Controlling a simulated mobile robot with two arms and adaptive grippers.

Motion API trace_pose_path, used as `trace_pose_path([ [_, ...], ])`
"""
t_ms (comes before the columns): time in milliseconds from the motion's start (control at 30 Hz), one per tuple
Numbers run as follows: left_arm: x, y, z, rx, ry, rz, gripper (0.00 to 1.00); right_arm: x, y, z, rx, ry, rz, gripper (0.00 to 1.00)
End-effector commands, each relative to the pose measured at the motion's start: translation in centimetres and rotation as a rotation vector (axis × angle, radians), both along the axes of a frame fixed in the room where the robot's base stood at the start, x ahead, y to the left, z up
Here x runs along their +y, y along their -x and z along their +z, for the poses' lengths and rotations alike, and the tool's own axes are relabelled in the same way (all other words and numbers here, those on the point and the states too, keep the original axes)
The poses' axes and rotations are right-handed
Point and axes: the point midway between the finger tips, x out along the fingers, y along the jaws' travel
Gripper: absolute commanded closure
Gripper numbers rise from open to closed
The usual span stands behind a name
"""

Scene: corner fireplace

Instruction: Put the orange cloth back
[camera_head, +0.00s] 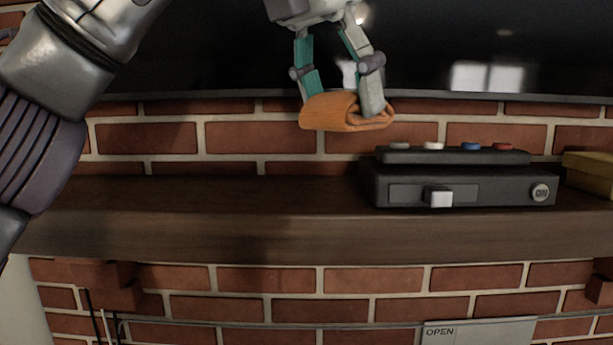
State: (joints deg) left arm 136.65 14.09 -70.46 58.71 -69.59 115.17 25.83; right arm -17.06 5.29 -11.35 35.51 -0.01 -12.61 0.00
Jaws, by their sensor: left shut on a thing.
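The folded orange cloth (328,112) hangs in the air above the wooden mantel shelf (160,205), in front of the brick wall. My left gripper (343,105) points down and is shut on the cloth, with one finger on each side of it. The cloth is clear of the shelf. My left arm comes in at the upper left. My right gripper is not in view.
A black box (455,183) with coloured buttons, a white switch and an ON knob stands on the shelf to the right. A yellow box (592,168) is at the right edge. A dark screen (480,60) is above. The shelf's left part is bare.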

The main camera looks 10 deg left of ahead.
Motion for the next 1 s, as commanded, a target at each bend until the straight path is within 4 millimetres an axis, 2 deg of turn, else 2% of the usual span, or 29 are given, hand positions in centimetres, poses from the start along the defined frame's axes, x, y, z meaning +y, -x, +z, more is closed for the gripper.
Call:
trace_pose_path([
  [33, 1.1, -0.9, -0.9, 0.005, 0.003, 0.002, 0.68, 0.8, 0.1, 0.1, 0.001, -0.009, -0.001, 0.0],
  [200, 3.9, -3.4, -3.0, 0.005, 0.002, 0.002, 0.68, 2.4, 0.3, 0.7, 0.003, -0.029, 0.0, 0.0],
  [400, 5.9, -5.1, -4.6, 0.001, -0.001, 0.001, 0.68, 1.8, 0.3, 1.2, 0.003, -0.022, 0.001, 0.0],
  [567, 6.3, -5.4, -5.6, 0.0, -0.002, 0.001, 0.68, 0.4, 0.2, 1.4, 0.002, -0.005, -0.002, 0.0],
  [700, 6.3, -5.4, -7.5, 0.001, -0.002, 0.001, 0.68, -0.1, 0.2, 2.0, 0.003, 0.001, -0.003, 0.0],
  [833, 6.3, -5.4, -8.7, 0.0, 0.002, 0.003, 0.68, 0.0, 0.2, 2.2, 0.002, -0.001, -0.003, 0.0],
  [1000, 6.2, -5.4, -8.9, -0.001, 0.001, 0.003, 0.68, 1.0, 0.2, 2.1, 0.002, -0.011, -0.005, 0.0],
])
